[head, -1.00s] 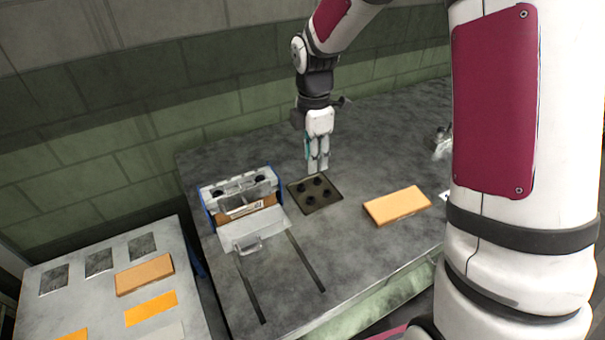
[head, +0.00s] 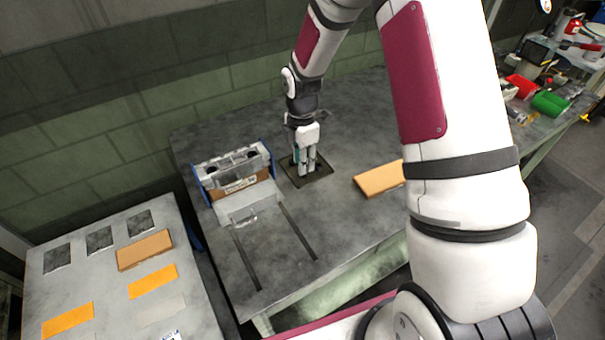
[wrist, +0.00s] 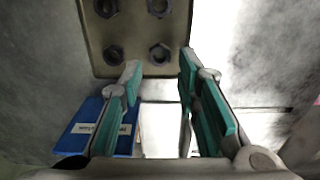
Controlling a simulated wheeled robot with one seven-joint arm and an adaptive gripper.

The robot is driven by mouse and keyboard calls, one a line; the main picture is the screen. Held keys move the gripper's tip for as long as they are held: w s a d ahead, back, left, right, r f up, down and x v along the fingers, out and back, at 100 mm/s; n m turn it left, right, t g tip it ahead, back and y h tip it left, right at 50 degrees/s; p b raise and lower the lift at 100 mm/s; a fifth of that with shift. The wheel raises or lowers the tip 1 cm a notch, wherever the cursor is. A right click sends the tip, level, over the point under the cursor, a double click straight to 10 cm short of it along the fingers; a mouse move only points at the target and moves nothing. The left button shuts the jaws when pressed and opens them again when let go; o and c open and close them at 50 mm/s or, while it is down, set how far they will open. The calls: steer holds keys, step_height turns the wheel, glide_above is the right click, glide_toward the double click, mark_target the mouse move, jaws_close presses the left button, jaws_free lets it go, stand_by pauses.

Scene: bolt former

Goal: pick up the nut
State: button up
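Several dark nuts sit on a square brownish tray (head: 322,179) on the grey table; the tray also shows in the wrist view (wrist: 135,32). One nut (wrist: 160,53) appears between my fingertips in the wrist view, and another nut (wrist: 113,55) is to its left. I cannot tell which one the task means. My gripper (wrist: 160,72) is open and empty, its teal-padded fingers apart. In the head view my gripper (head: 305,172) points down over the tray and hides most of the nuts. Whether the fingers touch anything is unclear.
A blue-sided machine (head: 237,170) with a clear cover stands just left of the tray. An orange-brown block (head: 379,179) lies to the right. Two dark slots run along the table front. A side table (head: 110,270) with flat plates is at left.

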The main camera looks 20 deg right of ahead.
steer(key=shift+d+f+p, duration=0.1)
steer(key=shift+f+p, duration=0.2)
steer(key=shift+f, duration=1.65)
steer(key=shift+c, duration=0.2)
jaws_close()
steer(key=shift+r, duration=0.1)
steer(key=shift+w+r, duration=0.1)
steer(key=shift+r, duration=0.75)
steer(key=shift+s+r+b, duration=0.2)
steer(key=shift+s+r, duration=0.05)
steer(key=shift+r, duration=0.2)
steer(key=shift+s+r+b, duration=0.2)
steer(key=shift+r, duration=0.25)
steer(key=s, duration=0.5)
steer(key=s+r, duration=0.1)
steer(key=s, duration=0.4)
steer(key=s+a, duration=0.1)
steer(key=s, duration=0.4)
steer(key=shift+s+r, duration=0.1)
steer(key=shift+r, duration=0.05)
